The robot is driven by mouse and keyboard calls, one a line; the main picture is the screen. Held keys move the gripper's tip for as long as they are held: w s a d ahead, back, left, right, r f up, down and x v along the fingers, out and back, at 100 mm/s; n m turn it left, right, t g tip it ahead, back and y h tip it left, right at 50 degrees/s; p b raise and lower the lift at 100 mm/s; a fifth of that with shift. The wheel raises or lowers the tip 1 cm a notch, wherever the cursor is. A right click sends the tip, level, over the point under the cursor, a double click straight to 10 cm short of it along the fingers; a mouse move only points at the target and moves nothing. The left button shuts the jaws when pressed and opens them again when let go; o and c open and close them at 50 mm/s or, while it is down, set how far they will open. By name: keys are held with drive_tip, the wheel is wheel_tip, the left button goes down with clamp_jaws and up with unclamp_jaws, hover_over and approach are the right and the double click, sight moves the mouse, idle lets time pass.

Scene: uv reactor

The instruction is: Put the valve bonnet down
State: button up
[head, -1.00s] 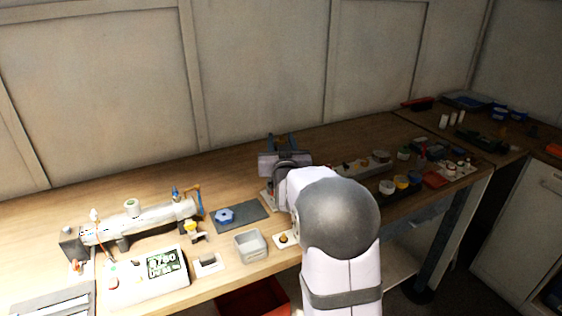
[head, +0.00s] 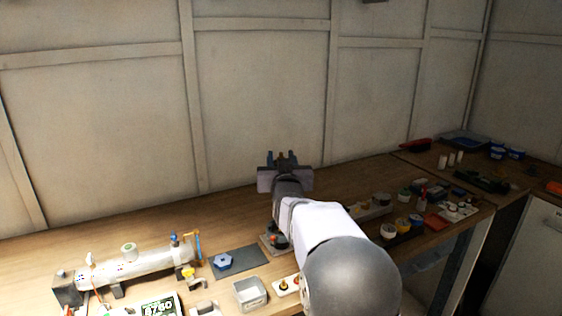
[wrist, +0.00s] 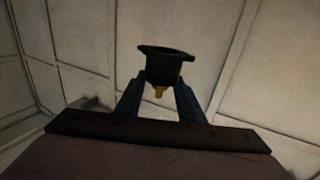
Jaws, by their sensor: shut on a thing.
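My gripper (head: 282,158) is raised above the back of the bench, in front of the wall, with its fingers pointing away from the head camera. It is shut on the valve bonnet (wrist: 166,64), a dark, cup-shaped piece with a wide flange and a small brass-coloured tip. In the wrist view the bonnet sits between the two blue fingertips, clear of any surface, with only wall behind it. In the head view the bonnet is too small to make out well. A dark mat (head: 250,259) lies on the bench, left of my arm and below the gripper, with a blue knob-like part (head: 222,261) on it.
A white cylindrical reactor (head: 135,265) stands at the left. A grey open bin (head: 250,293) and a small white tray (head: 287,286) lie near the front edge. A base plate (head: 268,243) is partly hidden by my arm. Several small pots crowd the right. The back left bench is clear.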

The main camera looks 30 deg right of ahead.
sight(281, 153)
drive_tip(key=shift+r, duration=0.55)
wheel_tip(281, 153, up, 5)
drive_tip(key=p, duration=0.5)
drive_tip(key=shift+r+p, duration=0.15)
drive_tip(key=shift+p, duration=0.2)
wheel_tip(281, 153, down, 8)
drive_tip(key=b, duration=0.6)
drive_tip(key=shift+r+b, duration=0.2)
drive_tip(key=shift+b, duration=0.2)
wheel_tip(281, 153, down, 14)
drive_tip(key=shift+r+p, duration=0.1)
drive_tip(key=shift+p, duration=0.65)
